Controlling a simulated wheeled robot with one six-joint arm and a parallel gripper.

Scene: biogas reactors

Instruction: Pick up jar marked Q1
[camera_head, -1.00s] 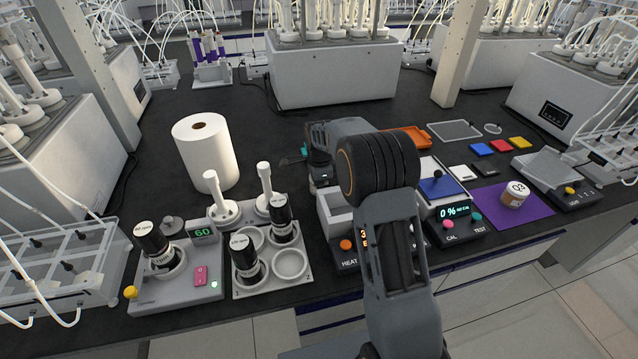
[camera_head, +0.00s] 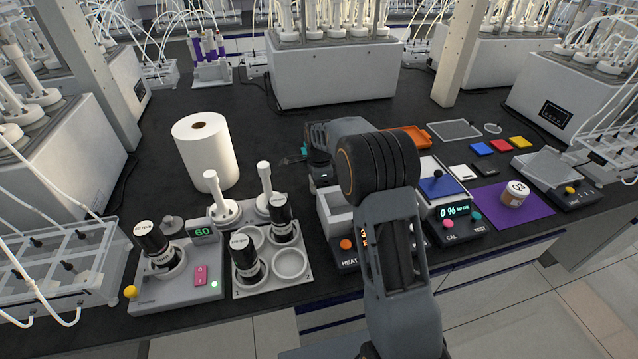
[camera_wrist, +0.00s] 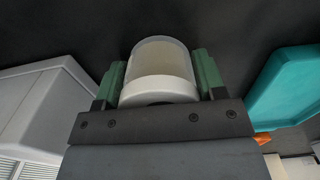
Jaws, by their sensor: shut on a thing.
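In the wrist view my gripper (camera_wrist: 160,82) is shut on a jar (camera_wrist: 160,58), with one green finger on each side. The jar has a white lid towards me and a pale, see-through body with beige contents. No mark can be read on it from here, and I cannot tell whether it touches the dark bench. In the head view my arm hides the held jar and most of the gripper. Another jar (camera_head: 515,194), with a white lid marked Q3, stands on a purple mat (camera_head: 487,203) at the right.
A teal tray (camera_wrist: 285,88) lies right of the gripper in the wrist view, and a grey-white box (camera_wrist: 45,105) stands left. In the head view a paper roll (camera_head: 203,155), a stirrer (camera_head: 180,290) and a bottle rack (camera_head: 272,290) stand left of my arm. The bench behind is fairly clear.

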